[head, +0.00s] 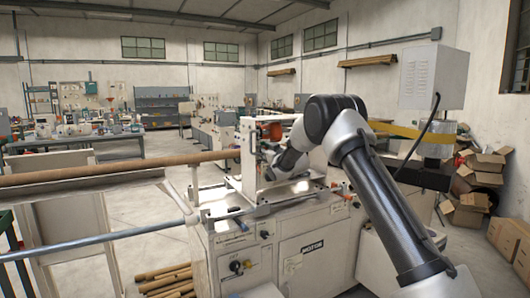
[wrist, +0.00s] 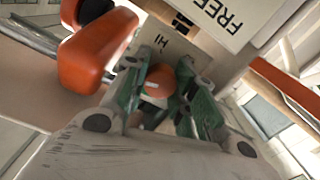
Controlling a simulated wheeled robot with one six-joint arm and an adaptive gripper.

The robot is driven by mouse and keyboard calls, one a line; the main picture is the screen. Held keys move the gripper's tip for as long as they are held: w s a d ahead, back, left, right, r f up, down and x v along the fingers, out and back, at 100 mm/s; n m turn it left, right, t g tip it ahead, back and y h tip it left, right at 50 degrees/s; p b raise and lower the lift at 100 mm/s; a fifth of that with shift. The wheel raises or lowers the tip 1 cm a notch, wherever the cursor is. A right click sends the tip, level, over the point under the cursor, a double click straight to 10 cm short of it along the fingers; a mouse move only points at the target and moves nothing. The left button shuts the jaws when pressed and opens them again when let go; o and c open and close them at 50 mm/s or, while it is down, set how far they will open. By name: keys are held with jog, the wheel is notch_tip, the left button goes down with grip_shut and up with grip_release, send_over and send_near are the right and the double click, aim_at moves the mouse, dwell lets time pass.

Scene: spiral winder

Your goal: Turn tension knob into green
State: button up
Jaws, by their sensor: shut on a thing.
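An orange, round-ended knob (wrist: 153,88), which looks like the tension knob, sits between the fingers of my gripper (wrist: 163,82) in the wrist view. The green-faced fingers stand on both sides of it and are shut on it. A pale plate (wrist: 168,44) behind the knob carries upside-down lettering that seems to read "HI". I cannot make out a green zone or a pointer on it. In the head view my gripper (head: 270,173) is inside the white frame of the winder, largely hidden by my arm, and the knob cannot be told there.
A large orange part (wrist: 95,48) lies close left of the fingers in the wrist view. A sign reading "FREE" (wrist: 228,14) is above right. The white winder cabinet (head: 300,255) stands below my arm. A long brown tube (head: 110,170) runs to the left.

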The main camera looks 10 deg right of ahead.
jog(key=n, duration=0.6)
jog(key=shift+n, duration=0.3)
jog(key=n, duration=0.6)
jog(key=shift+a+f, duration=0.1)
dwell(0.3)
jog(key=o, duration=0.8)
jog(key=shift+c, duration=0.2)
jog(key=v, duration=1.2)
